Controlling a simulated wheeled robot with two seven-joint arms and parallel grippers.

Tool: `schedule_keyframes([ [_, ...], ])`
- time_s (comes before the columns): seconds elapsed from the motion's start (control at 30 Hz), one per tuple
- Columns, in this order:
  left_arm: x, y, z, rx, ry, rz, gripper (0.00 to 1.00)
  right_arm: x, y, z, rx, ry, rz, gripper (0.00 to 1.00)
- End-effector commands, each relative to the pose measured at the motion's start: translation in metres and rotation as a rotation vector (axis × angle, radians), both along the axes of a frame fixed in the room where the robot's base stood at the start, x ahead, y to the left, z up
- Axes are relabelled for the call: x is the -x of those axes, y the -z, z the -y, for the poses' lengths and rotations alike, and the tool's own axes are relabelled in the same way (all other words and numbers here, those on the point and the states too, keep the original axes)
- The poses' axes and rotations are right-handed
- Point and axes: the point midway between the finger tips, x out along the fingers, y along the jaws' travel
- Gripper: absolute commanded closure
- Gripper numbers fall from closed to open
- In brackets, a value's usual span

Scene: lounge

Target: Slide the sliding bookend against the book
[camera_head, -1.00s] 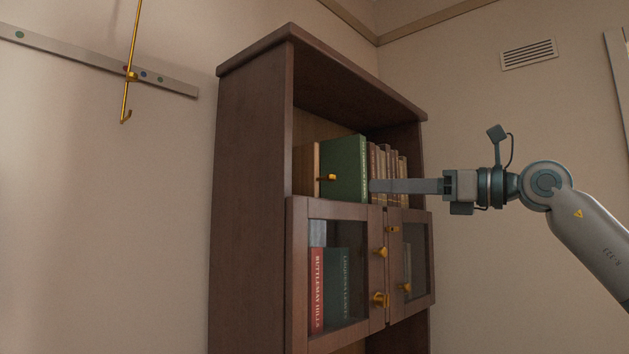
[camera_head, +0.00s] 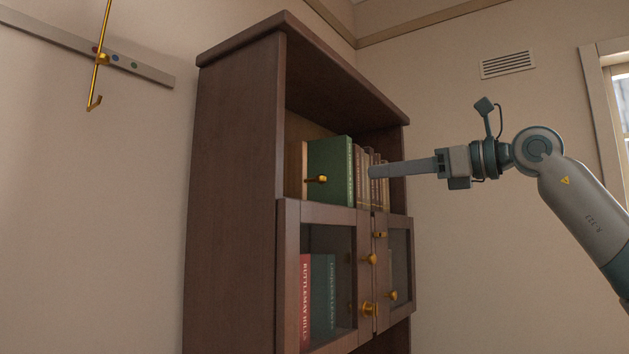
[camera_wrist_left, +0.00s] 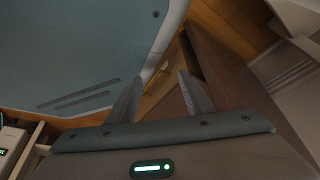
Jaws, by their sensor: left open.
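The sliding bookend seems to be the thin tan upright panel (camera_head: 305,168) with a brass knob (camera_head: 317,180), at the left of the open upper shelf. A thick green book (camera_head: 330,170) stands upright just right of it; whether they touch I cannot tell. My right gripper (camera_head: 372,171) reaches in from the right, its fingers seen edge-on in front of the brown books, right of the green book's spine. Its opening is hidden. My left gripper (camera_wrist_left: 158,90) shows only in the left wrist view, with its fingers apart and nothing between them.
The dark wooden bookcase (camera_head: 235,190) has several brown books (camera_head: 363,160) on the upper shelf. Below are glass doors with brass knobs (camera_head: 369,309). A brass hook rod (camera_head: 102,60) hangs on the left wall. Free space lies in front of the shelf.

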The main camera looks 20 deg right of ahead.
Motion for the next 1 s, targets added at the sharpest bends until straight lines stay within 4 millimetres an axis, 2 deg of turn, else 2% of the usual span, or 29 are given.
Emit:
schedule_keyframes([
  [0.17, -0.001, -0.003, -0.005, -0.008, 0.001, -0.008, 0.53, -0.010, -0.001, -0.008, 0.000, -0.001, -0.002, 0.64],
  [0.27, 0.004, -0.003, -0.011, -0.016, 0.001, -0.027, 0.53, -0.019, -0.001, -0.015, 0.001, -0.001, -0.002, 0.64],
  [0.37, 0.018, -0.001, -0.018, -0.030, 0.000, -0.063, 0.53, -0.028, -0.002, -0.022, 0.000, -0.002, -0.002, 0.64],
  [0.5, 0.049, 0.005, -0.032, -0.054, -0.004, -0.140, 0.53, -0.044, -0.002, -0.035, 0.001, -0.002, -0.002, 0.64],
  [0.63, 0.072, 0.006, -0.040, -0.068, -0.005, -0.192, 0.53, -0.058, -0.002, -0.045, 0.001, -0.001, -0.002, 0.64],
  [0.9, 0.117, -0.002, -0.057, -0.097, -0.009, -0.294, 0.53, -0.092, -0.003, -0.072, 0.001, -0.002, -0.002, 0.64],
  [1.0, 0.115, -0.010, -0.056, -0.096, -0.009, -0.289, 0.53, -0.105, -0.003, -0.083, 0.000, -0.002, -0.003, 0.64],
])
